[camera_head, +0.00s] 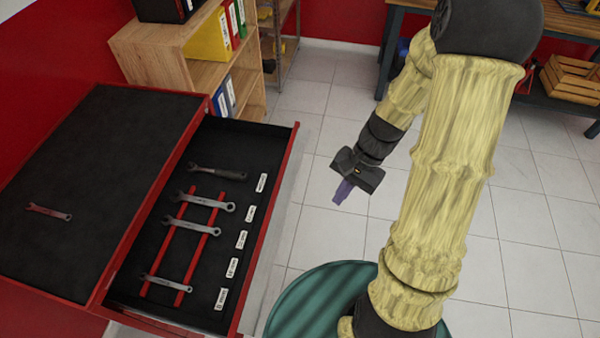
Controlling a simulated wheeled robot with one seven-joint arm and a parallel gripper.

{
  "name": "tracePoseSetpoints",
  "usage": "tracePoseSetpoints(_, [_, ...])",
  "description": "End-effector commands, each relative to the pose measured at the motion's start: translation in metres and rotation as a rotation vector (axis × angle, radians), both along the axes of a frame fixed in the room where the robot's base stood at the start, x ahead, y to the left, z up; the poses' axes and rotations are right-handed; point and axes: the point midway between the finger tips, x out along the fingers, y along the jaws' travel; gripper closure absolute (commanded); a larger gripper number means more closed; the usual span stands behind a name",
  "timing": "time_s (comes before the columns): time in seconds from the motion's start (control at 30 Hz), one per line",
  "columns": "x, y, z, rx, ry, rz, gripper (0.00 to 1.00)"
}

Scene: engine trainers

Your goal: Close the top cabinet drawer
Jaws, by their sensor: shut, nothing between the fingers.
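The red cabinet (95,180) with a black top stands at the left. Its top drawer (292,170) is pulled well out toward the right. The drawer has a black inside with several wrenches (206,201) lying across red rails, and white labels along its front side. My gripper (343,192) is shut and empty, with purple fingers pointing down. It hangs over the floor to the right of the drawer front, apart from it. The outer face of the drawer front is seen only at a steep angle.
A red wrench (48,212) lies on the cabinet top. A wooden shelf (160,60) with binders stands behind the cabinet. A workbench (560,22) with a wooden crate (570,78) is at the back right. The tiled floor between is clear.

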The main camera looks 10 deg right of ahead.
Motion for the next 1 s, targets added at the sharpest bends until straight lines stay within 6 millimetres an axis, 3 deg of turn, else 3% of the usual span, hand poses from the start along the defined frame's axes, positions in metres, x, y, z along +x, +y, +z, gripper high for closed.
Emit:
tracePoseSetpoints(0.03, [0.005, -0.001, -0.02, 0.065, 0.057, -0.081, 1.0])
tracePoseSetpoints(0.2, [0.027, 0.003, -0.054, 0.314, 0.221, -0.34, 1.0])
tracePoseSetpoints(0.37, [0.057, -0.005, -0.079, 0.585, 0.34, -0.579, 1.0])
tracePoseSetpoints(0.5, [0.088, -0.024, -0.095, 0.843, 0.411, -0.771, 1.0])
tracePoseSetpoints(0.7, [0.113, -0.053, -0.103, 1.078, 0.442, -0.923, 1.0])
tracePoseSetpoints(1.0, [0.116, -0.056, -0.102, 1.105, 0.445, -0.938, 1.0])
